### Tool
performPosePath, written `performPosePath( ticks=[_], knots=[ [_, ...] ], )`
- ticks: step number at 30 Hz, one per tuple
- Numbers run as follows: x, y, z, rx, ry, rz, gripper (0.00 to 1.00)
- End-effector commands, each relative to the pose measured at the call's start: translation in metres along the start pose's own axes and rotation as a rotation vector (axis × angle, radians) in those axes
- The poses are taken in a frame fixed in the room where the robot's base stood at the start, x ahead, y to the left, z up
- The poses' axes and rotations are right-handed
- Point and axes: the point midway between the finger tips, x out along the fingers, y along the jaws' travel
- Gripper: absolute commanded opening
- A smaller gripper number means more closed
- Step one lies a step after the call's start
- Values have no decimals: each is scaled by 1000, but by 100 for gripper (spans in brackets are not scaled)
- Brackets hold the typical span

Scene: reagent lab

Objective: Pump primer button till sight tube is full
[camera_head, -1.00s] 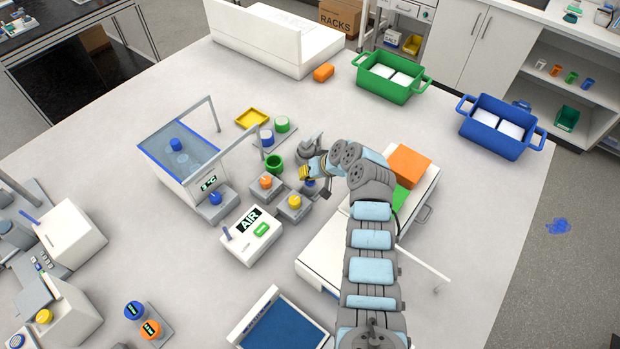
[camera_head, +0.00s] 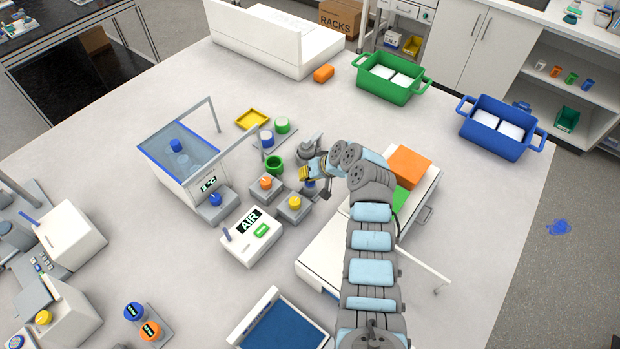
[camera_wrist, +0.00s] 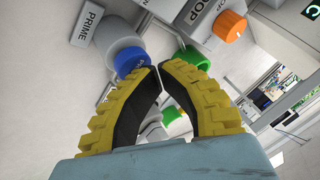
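In the wrist view a blue button (camera_wrist: 131,62) sits on a grey round housing beside a PRIME label (camera_wrist: 88,22). The blue button (camera_head: 311,184) also shows partly behind my gripper in the head view. My gripper (camera_wrist: 158,68) has its yellow-backed fingers brought together at the tips, with nothing seen between them. The tips are right beside the blue button and overlap its lower edge in the picture. I cannot tell whether they touch it. I cannot pick out a sight tube for certain. A white box (camera_head: 252,238) with an AIR display stands front left of the gripper.
A water bath (camera_head: 180,160) is further left. A white case (camera_head: 330,250) lies under my arm. Open bench lies behind the gripper.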

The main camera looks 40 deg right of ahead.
Motion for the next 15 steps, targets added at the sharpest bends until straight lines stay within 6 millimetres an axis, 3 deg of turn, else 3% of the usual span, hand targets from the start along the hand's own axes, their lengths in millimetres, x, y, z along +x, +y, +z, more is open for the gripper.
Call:
performPosePath(
  ticks=[15],
  knots=[
    [-17,-9,-8,0,0,1,0]
  ],
)
